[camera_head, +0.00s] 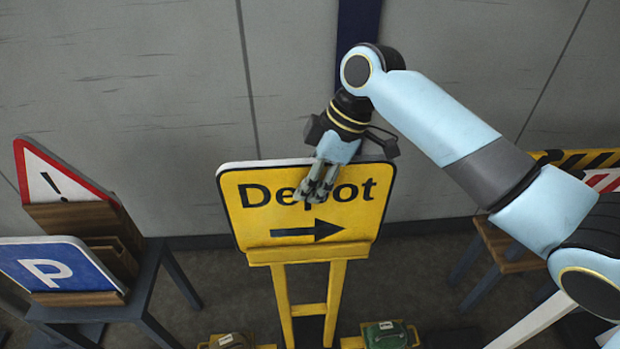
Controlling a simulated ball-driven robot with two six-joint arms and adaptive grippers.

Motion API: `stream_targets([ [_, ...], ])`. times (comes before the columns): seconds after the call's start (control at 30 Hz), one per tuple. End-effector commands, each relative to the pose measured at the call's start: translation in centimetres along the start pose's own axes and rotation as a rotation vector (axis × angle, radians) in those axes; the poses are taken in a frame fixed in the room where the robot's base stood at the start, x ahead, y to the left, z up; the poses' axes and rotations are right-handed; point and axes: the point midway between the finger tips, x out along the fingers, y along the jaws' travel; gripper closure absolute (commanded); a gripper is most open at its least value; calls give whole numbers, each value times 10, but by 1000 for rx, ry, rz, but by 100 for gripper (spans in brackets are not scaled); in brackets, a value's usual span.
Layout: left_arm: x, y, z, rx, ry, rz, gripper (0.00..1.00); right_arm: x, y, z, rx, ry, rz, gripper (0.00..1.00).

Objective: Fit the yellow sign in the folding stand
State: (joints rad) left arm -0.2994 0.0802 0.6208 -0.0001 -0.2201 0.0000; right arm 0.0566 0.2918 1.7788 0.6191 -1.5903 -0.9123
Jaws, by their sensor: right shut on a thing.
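The yellow sign (265,215) reads "Depot" with a black arrow pointing right. It stands upright, tilted slightly, at the top of the yellow folding stand (308,290), its lower edge at the stand's top bar. I cannot tell whether it is fully seated there. My right gripper (316,190) comes down from above at the sign's top edge, its fingers over the middle of the word. It is shut on the yellow sign. My left gripper is not in view.
A red-edged warning sign (60,178) and a blue P sign (68,266) stand in wooden holders on a dark table (150,280) at left. Striped boards (585,160) lie on a table at right. Small bags (385,335) sit at the stand's feet. A grey wall is behind.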

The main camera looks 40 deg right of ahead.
Motion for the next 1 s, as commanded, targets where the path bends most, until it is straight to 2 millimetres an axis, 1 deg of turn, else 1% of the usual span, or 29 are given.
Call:
stream_targets([
  [0.83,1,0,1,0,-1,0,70,6,0,2,-1,1,0,100],
  [0.87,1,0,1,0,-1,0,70,5,0,2,-1,1,1,81],
  [1.0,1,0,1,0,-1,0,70,6,0,2,-1,1,0,62],
])
